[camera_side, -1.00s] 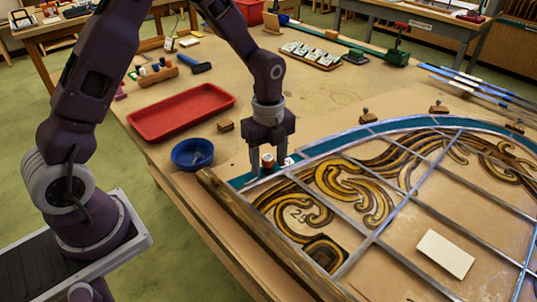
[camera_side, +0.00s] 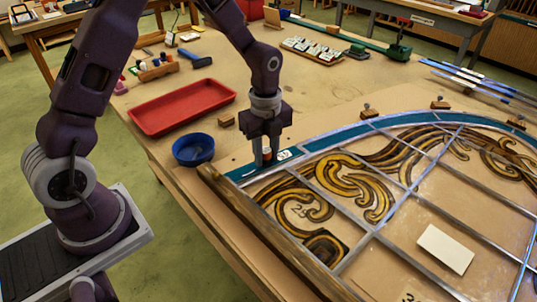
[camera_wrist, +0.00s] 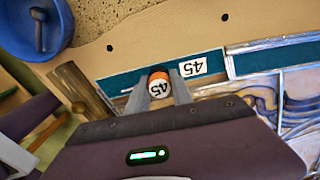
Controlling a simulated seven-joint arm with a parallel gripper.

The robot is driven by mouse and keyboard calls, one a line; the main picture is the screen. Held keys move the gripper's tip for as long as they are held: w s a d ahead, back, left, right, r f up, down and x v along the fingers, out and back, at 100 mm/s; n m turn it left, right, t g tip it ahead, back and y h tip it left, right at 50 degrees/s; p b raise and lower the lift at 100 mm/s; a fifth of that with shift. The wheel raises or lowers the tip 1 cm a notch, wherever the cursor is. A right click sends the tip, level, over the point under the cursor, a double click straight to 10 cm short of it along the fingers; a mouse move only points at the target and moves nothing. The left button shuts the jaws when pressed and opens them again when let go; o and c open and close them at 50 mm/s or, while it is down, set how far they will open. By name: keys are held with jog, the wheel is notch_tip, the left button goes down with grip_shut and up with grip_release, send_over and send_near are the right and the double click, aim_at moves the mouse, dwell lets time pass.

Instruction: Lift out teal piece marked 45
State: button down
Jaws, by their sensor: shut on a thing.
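The teal piece marked 45 (camera_wrist: 212,62) is a narrow strip at the panel's near-left corner, with a white "45" label. It also shows in the side view (camera_side: 243,172). In the wrist view my fingers (camera_wrist: 159,92) flank the knob. The strip seems to lie level in the panel; I cannot tell whether it is raised. My fingers hide part of it.
The leaded panel (camera_side: 375,232) spreads to the right, with painted scroll pieces. A wooden bar (camera_side: 268,232) runs along its near-left edge. A blue bowl (camera_side: 193,148), red tray (camera_side: 182,107) and small wood block (camera_side: 226,120) lie left of my gripper.

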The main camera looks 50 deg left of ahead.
jog(key=shift+a, duration=2.55)
jog(key=shift+r, duration=3)
jog(key=shift+r, duration=0.1)
